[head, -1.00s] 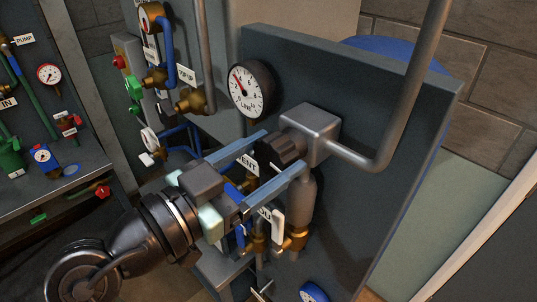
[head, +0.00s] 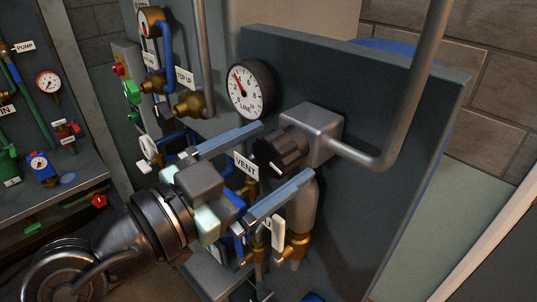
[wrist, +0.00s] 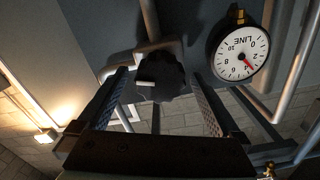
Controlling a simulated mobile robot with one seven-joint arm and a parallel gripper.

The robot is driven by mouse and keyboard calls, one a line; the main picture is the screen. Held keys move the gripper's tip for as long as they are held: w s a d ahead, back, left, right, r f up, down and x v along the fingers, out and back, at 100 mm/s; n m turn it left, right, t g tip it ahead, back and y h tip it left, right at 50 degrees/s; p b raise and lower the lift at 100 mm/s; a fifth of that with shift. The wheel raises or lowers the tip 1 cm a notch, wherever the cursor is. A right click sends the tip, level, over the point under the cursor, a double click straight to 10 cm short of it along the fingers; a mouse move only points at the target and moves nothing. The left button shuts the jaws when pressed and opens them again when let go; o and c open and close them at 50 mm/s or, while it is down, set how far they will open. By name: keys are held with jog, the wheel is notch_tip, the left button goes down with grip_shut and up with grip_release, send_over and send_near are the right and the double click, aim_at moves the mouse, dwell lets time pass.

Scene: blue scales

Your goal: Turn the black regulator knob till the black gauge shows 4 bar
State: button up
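The black ribbed regulator knob (head: 282,152) sits on the front of a grey metal regulator body (head: 318,128). It also shows in the wrist view (wrist: 160,78). The black gauge (head: 251,88), with a white face marked LINE, is on the panel just above left of the knob. It appears upside down in the wrist view (wrist: 240,54), where its red needle points at or close to the 4. My gripper (head: 286,150) is open. Its two blue-grey fingers lie on either side of the knob, with a visible gap on each side.
A bent grey pipe (head: 385,140) runs from the regulator body to the right and up. A VENT label (head: 246,166) and brass valve fittings (head: 296,246) lie below and behind the fingers. Other panels with gauges and valves stand at the left.

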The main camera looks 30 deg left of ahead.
jog(key=b+v, duration=0.3)
jog(key=v, duration=1)
